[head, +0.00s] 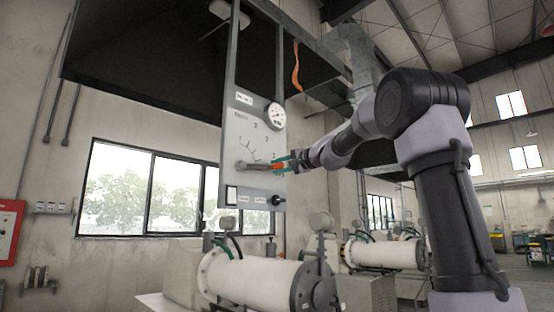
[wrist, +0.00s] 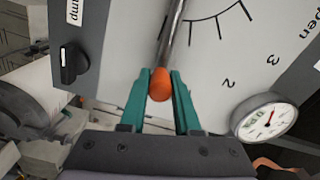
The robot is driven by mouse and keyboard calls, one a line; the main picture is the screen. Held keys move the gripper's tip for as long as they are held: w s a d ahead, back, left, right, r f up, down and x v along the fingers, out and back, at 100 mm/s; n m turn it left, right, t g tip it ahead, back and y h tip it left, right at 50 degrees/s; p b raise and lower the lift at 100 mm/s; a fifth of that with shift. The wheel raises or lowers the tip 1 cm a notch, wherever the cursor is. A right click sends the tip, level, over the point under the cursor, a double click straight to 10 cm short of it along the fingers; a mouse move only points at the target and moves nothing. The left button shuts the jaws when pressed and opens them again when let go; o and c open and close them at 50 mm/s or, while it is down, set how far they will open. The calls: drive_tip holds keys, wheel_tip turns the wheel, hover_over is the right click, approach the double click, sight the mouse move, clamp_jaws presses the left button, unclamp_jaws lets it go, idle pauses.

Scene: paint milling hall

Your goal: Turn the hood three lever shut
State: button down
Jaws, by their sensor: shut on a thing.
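The hood lever is a metal rod (wrist: 173,38) with an orange grip (wrist: 160,84), on a pale panel with a curved, numbered scale. In the head view the lever (head: 256,165) lies roughly level, with its pivot at the left and its orange end to the right. My gripper (wrist: 160,90) has its two teal fingers on both sides of the orange grip, shut on it. In the head view my gripper (head: 284,164) reaches the panel (head: 238,135) from the right. Small panel lettering is not legible in the head view.
A round gauge (head: 275,115) sits on the panel's upper right edge. A black knob (head: 278,200) and a white switch (head: 231,195) are below the lever. White mill cylinders (head: 255,277) stand under the panel. A dark hood (head: 150,60) hangs above.

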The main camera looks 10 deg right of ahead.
drive_tip(key=shift+f+m, duration=0.7)
drive_tip(key=shift+f, duration=0.2)
drive_tip(key=shift+w+f, duration=0.1)
drive_tip(key=shift+f, duration=0.1)
drive_tip(key=c, duration=0.6)
unclamp_jaws()
drive_tip(key=shift+r, duration=0.1)
drive_tip(key=shift+d, duration=0.1)
drive_tip(key=shift+s+d+r, duration=0.1)
drive_tip(key=shift+s+d, duration=0.05)
drive_tip(key=shift+s, duration=0.2)
drive_tip(key=v, duration=1)
